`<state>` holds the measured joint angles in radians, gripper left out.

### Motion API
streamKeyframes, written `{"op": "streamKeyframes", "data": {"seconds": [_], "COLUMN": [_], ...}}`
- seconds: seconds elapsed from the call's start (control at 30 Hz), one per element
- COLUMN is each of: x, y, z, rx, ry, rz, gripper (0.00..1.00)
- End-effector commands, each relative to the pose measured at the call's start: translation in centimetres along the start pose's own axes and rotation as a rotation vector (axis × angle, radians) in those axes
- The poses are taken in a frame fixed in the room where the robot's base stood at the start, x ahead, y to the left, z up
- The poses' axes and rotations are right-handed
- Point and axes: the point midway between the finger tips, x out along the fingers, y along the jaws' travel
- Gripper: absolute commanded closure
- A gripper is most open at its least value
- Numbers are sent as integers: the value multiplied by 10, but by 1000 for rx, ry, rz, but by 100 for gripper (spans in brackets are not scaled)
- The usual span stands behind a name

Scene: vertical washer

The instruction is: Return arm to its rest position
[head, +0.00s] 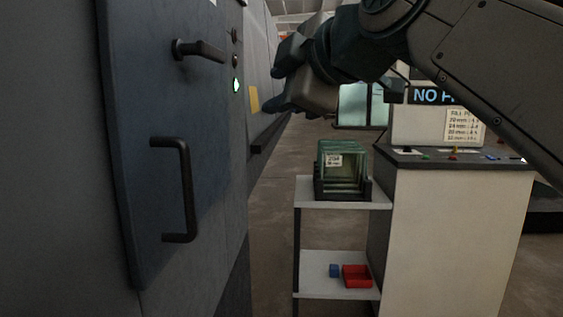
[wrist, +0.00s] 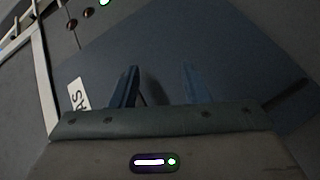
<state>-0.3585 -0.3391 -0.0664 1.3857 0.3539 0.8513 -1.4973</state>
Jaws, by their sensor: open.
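My gripper (head: 277,86) is raised at the top centre of the head view, to the right of the washer's front. Its two dark fingers are apart and point left; nothing is seen between them. In the wrist view my gripper's fingers (wrist: 158,88) are spread in front of a blue-grey panel. The washer door (head: 150,110) is a blue-grey panel with a bar handle (head: 185,190) low down and a lever handle (head: 202,49) near the top. My arm crosses the upper right of the head view.
A green light (head: 236,86) glows on the washer's face. Floor between washer and cart is clear.

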Motion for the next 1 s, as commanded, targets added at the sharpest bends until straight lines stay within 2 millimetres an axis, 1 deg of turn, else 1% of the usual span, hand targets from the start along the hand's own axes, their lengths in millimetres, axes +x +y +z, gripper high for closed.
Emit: {"op": "streamKeyframes", "data": {"seconds": [0.03, 0.07, 0.27, 0.47, 0.57, 0.7, 0.83, 1.0], "x": [1, 3, 10, -1, -12, -35, -62, -96], "y": [7, 3, -26, -62, -82, -112, -140, -174], "z": [6, 13, 55, 93, 110, 129, 142, 152], "rx": [68, 114, 410, 700, 841, 1031, 1198, 1367], "ry": [-41, -66, -244, -448, -559, -725, -886, -1070], "rz": [-37, -57, -170, -244, -265, -279, -273, -244], "gripper": [58, 58, 58, 58, 58, 58, 58, 58]}}
